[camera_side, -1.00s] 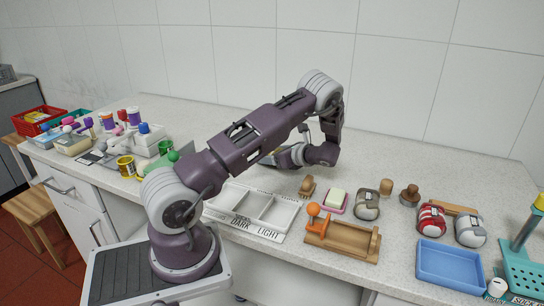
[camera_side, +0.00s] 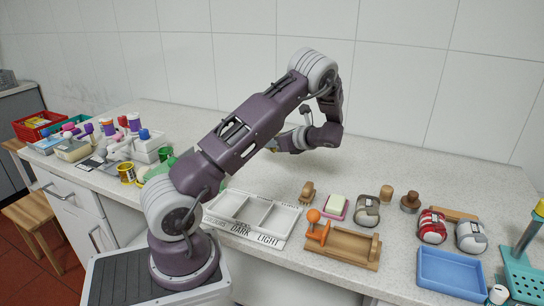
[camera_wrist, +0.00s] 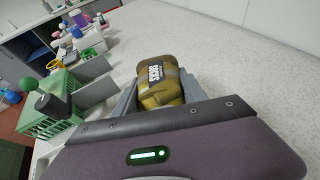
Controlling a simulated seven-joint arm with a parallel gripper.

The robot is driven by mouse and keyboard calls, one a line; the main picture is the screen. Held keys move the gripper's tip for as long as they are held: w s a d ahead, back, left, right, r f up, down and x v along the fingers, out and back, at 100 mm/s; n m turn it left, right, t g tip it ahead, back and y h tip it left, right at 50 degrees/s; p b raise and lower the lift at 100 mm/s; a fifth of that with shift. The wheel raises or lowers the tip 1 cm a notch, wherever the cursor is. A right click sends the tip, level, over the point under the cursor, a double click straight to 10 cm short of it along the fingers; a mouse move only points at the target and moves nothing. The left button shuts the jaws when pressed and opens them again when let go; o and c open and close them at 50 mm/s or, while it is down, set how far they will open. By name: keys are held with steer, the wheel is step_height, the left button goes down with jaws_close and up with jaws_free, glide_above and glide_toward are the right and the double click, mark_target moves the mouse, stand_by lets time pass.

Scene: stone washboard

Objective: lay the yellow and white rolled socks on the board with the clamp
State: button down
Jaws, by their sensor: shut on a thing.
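The wooden board with an orange-knobbed clamp (camera_side: 347,247) stands at the front, right of my gripper. No roll shows on it.
The sorting tray (camera_side: 230,224) marked DARK and LIGHT lies left of the board. A grey roll (camera_side: 367,211), red roll (camera_side: 432,227), silver roll (camera_side: 470,237) and blue tray (camera_side: 450,271) are right. A green basket (camera_wrist: 52,118) is left in the wrist view.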

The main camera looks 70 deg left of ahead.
step_height(320, 180, up, 2)
steer(key=shift+r, duration=0.15)
steer(key=shift+w+d, duration=0.15)
steer(key=shift+d, duration=0.05)
steer(key=w+d+m+t, duration=0.2)
steer(key=d+t, duration=0.1)
steer(key=d, duration=0.6)
steer(key=w+d+f+m+t, duration=0.1)
steer(key=w+d+m+t, duration=0.2)
steer(key=d, duration=0.6)
steer(key=w+d+m+t, duration=0.3)
steer(key=d, duration=0.6)
steer(key=shift+f, duration=0.3)
steer(key=d+m+t, duration=0.1)
steer(key=d, duration=0.2)
steer(key=s+d+m+t+h, duration=0.1)
steer(key=d, duration=0.1)
steer(key=d+m+t, duration=0.1)
steer(key=d, duration=0.2)
steer(key=shift+s+d+f+t, duration=0.15)
steer(key=shift+s+d+t, duration=0.05)
steer(key=shift+d+t, duration=0.1)
steer(key=shift+s+d+m+t+h, duration=0.1)
steer(key=shift+d+m+t+h, duration=0.1)
steer(key=shift+m+t+h, duration=1)
steer(key=shift+s+d+m+t+h, duration=0.15)
steer(key=shift+m+t+h, duration=0.75)
steer(key=shift+m+h, duration=0.6)
steer(key=shift+w, duration=0.15)
